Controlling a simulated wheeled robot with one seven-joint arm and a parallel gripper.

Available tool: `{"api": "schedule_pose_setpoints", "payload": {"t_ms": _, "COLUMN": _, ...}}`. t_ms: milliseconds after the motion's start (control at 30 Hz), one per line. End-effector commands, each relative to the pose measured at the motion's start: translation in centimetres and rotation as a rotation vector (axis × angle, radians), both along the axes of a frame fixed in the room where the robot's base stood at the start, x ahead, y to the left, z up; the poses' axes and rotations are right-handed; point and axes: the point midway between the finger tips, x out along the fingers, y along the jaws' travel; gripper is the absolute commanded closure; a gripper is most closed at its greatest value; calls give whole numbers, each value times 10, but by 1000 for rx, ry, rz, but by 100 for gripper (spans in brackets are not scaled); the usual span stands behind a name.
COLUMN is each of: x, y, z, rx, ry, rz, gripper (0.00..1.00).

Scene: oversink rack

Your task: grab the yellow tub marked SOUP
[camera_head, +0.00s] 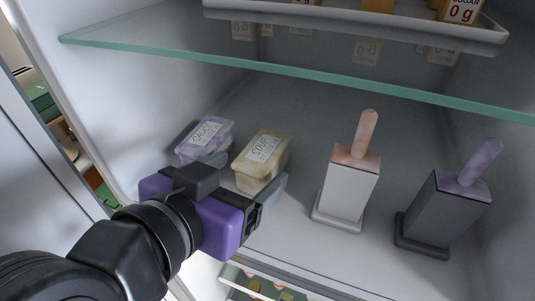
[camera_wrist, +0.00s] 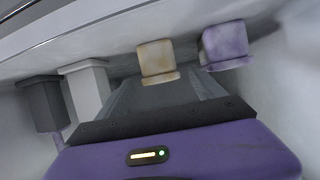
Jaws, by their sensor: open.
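The yellow tub marked SOUP (camera_head: 262,158) sits on the fridge shelf, with a pale label on its lid. In the wrist view the yellow tub (camera_wrist: 157,58) is just beyond the fingertips, roughly centred between them. My gripper (camera_head: 246,172) is purple and black and reaches in from the lower left, in front of the tub. Its two grey fingers (camera_wrist: 164,86) are spread apart with nothing between them. The gripper hides part of the tub's lower front in the head view; I cannot tell whether the fingertips overlap its sides.
A purple tub marked SAUCE (camera_head: 205,140) stands close on the left. A white box with a pink stick (camera_head: 346,185) and a dark grey box with a purple stick (camera_head: 444,210) stand on the right. A glass shelf (camera_head: 300,75) with a white tray (camera_head: 350,22) is above.

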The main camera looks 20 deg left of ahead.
Motion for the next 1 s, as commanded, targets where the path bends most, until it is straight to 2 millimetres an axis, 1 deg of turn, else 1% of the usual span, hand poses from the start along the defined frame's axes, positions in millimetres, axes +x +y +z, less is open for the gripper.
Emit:
{"api": "schedule_pose_setpoints", "payload": {"t_ms": 33, "x": 6, "y": -1, "z": -2, "rx": -2, "ry": 1, "rz": -2, "gripper": 22}}
{"api": "schedule_pose_setpoints", "payload": {"t_ms": 233, "x": 25, "y": -1, "z": -6, "rx": -3, "ry": 2, "rz": -1, "gripper": 22}}
{"api": "schedule_pose_setpoints", "payload": {"t_ms": 367, "x": 45, "y": -1, "z": -9, "rx": -2, "ry": 2, "rz": -2, "gripper": 22}}
{"api": "schedule_pose_setpoints", "payload": {"t_ms": 500, "x": 60, "y": 0, "z": -17, "rx": -2, "ry": 2, "rz": -1, "gripper": 22}}
{"api": "schedule_pose_setpoints", "payload": {"t_ms": 600, "x": 64, "y": 0, "z": -20, "rx": -1, "ry": 1, "rz": 0, "gripper": 22}}
{"api": "schedule_pose_setpoints", "payload": {"t_ms": 800, "x": 64, "y": 0, "z": -20, "rx": 0, "ry": 0, "rz": 1, "gripper": 22}}
{"api": "schedule_pose_setpoints", "payload": {"t_ms": 867, "x": 64, "y": 0, "z": -20, "rx": 0, "ry": 0, "rz": 1, "gripper": 32}}
{"api": "schedule_pose_setpoints", "payload": {"t_ms": 900, "x": 64, "y": 0, "z": -20, "rx": 0, "ry": 0, "rz": 1, "gripper": 40}}
{"api": "schedule_pose_setpoints", "payload": {"t_ms": 967, "x": 64, "y": 0, "z": -20, "rx": 0, "ry": 0, "rz": 1, "gripper": 51}}
{"api": "schedule_pose_setpoints", "payload": {"t_ms": 1000, "x": 64, "y": 0, "z": -20, "rx": 0, "ry": 0, "rz": 1, "gripper": 59}}
